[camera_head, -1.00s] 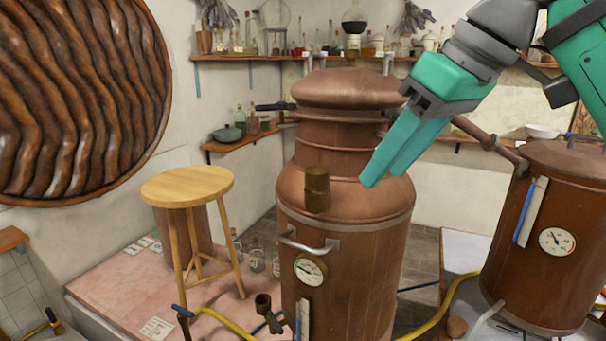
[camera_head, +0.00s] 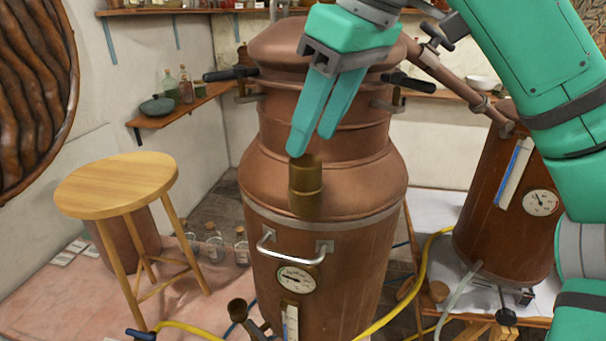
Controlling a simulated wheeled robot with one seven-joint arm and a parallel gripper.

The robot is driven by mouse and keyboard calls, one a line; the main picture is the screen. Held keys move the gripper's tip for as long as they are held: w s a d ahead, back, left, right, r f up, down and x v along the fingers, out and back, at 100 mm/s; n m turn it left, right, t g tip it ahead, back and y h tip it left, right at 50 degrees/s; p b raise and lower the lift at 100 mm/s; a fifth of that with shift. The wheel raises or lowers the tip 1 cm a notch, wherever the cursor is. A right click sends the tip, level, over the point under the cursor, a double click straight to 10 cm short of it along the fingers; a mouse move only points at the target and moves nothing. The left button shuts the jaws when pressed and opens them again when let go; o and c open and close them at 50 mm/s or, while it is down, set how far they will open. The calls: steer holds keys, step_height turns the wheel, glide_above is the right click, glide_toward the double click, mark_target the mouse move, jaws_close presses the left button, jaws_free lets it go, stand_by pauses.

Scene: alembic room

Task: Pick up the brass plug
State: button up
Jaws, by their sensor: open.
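The brass plug (camera_head: 306,186) is a small, dark gold stepped cylinder. It shows upright against the sloping shoulder of the large copper still (camera_head: 345,250), above the metal handle. My gripper (camera_head: 313,142) has teal fingers that point down, with a narrow gap between them. It is open and empty. Its fingertips show just above the plug's top in the picture, the left one closest to it. I cannot tell how far apart they are in depth.
A wooden stool (camera_head: 118,185) stands at the left. A second copper vessel (camera_head: 500,205) with a dial stands at the right, joined by a sloping pipe (camera_head: 440,68). A wall shelf (camera_head: 180,110) holds bottles. A yellow hose (camera_head: 405,285) runs in front.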

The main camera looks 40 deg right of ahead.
mark_target(304, 160)
steer(key=shift+w+f, duration=0.3)
steer(key=shift+f, duration=0.3)
steer(key=shift+s+x, duration=0.15)
steer(key=shift+x, duration=1.05)
steer(key=shift+s+x, duration=0.15)
steer(key=shift+x, duration=1.05)
steer(key=shift+f, duration=0.1)
steer(key=shift+w+a, duration=0.1)
steer(key=c, duration=0.9)
